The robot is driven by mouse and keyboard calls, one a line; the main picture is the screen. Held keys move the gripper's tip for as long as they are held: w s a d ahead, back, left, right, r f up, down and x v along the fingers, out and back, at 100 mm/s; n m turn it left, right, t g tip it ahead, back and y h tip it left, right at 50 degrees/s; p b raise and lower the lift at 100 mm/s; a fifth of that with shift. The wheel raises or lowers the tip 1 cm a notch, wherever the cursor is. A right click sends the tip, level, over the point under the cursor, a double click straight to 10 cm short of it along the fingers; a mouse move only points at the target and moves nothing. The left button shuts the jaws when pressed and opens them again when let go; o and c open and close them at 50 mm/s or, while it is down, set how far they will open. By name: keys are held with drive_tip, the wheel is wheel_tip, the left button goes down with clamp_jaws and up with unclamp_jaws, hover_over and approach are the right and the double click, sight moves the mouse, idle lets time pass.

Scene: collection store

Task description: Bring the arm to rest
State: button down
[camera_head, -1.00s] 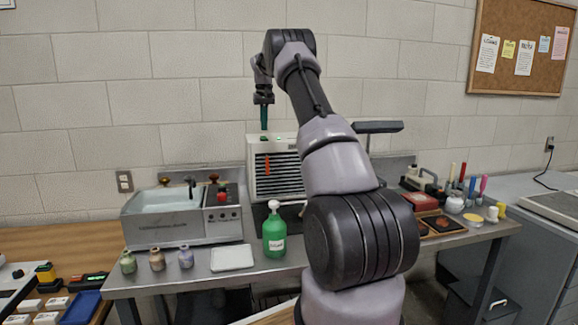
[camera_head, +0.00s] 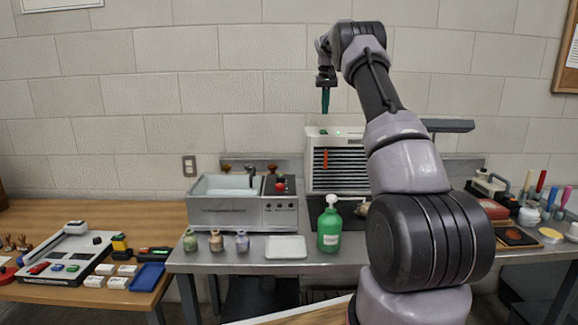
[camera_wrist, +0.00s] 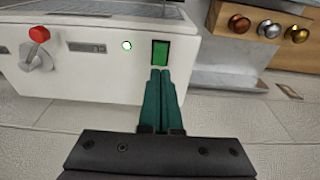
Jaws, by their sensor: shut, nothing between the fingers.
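My gripper (camera_head: 325,100) is raised in front of the block wall, above the white slatted machine (camera_head: 345,165), and points down. Its two green fingers are together with nothing between them. In the wrist view the closed fingers of my gripper (camera_wrist: 165,85) lie in front of the white machine's panel (camera_wrist: 85,75), which has a red knob, a small green light and a green square. I cannot tell whether the fingertips touch the panel. My arm hides part of the bench and the machine's right side.
A steel bench (camera_head: 205,262) holds a sink unit (camera_head: 225,210), a green pump bottle (camera_head: 329,228), a white tray (camera_head: 286,254) and several small vases (camera_head: 216,240). A wooden table (camera_head: 50,214) at left holds a grey device and a blue tray (camera_head: 149,276). Air around my gripper looks clear.

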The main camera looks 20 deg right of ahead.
drive_tip(key=s+a+r+t, duration=0.1)
drive_tip(key=s+a+r, duration=0.35)
drive_tip(key=s, duration=0.25)
drive_tip(key=s+a+r+t+y, duration=0.1)
drive_tip(key=s+a+r, duration=0.35)
drive_tip(key=s, duration=0.25)
drive_tip(key=s+a+r+t, duration=0.1)
drive_tip(key=s+a+r, duration=0.35)
drive_tip(key=s, duration=0.25)
drive_tip(key=s+a+f, duration=0.2)
drive_tip(key=s+f, duration=0.1)
drive_tip(key=s, duration=0.6)
drive_tip(key=s+a+f+t+y, duration=0.1)
drive_tip(key=s+a+f, duration=0.1)
drive_tip(key=s, duration=0.7)
drive_tip(key=s+a+f+m+t, duration=0.1)
drive_tip(key=s+a+f, duration=0.2)
drive_tip(key=s, duration=0.7)
drive_tip(key=shift+a+f, duration=0.35)
drive_tip(key=shift+a, duration=0.3)
